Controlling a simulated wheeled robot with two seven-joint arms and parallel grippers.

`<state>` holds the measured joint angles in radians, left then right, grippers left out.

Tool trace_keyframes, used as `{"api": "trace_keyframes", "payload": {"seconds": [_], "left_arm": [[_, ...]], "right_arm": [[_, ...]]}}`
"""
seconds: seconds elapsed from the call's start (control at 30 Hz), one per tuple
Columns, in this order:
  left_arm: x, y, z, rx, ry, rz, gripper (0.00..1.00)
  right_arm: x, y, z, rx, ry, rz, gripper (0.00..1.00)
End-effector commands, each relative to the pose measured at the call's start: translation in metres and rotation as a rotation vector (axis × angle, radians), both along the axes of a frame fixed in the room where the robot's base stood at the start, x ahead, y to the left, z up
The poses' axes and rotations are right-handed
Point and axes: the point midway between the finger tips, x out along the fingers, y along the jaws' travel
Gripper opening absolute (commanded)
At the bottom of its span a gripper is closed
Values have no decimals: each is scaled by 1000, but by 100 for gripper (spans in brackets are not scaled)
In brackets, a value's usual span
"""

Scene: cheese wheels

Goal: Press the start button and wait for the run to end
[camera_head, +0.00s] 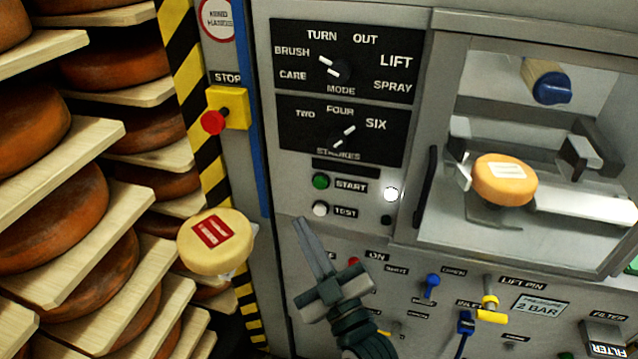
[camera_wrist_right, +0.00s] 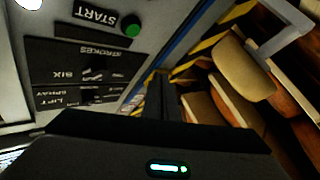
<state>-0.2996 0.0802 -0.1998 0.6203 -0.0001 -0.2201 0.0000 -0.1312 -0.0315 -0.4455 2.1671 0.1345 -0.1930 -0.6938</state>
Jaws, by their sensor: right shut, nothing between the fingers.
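The green START button (camera_head: 320,181) is on the grey machine panel, left of its label. It also shows in the right wrist view (camera_wrist_right: 131,30). My right gripper (camera_head: 303,226) is shut and empty. In the head view its tips appear just below and left of the white TEST button (camera_head: 320,209); I cannot tell whether they touch the panel. A round white lamp (camera_head: 391,194) looks bright right of START, with a dark round one (camera_head: 386,220) below. An orange cheese wheel (camera_head: 503,181) with a pale label sits in the machine's windowed bay. My left gripper is not in view.
A red STOP button (camera_head: 213,122) on a yellow box is at upper left. A pale cheese wheel (camera_head: 214,242) with a red label is left of my right gripper. Mode (camera_head: 335,68) and strokes (camera_head: 343,136) knobs are above START. Wooden shelves hold several cheeses at left.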

Motion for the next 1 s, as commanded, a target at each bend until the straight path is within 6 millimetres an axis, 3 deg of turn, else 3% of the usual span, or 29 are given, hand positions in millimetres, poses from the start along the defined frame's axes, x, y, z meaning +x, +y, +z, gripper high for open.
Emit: {"api": "trace_keyframes", "payload": {"seconds": [0.47,1.0], "left_arm": [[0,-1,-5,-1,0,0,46],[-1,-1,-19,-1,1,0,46]], "right_arm": [[13,-4,-1,-1,-1,0,0],[69,-22,-1,-2,0,0,0]]}}
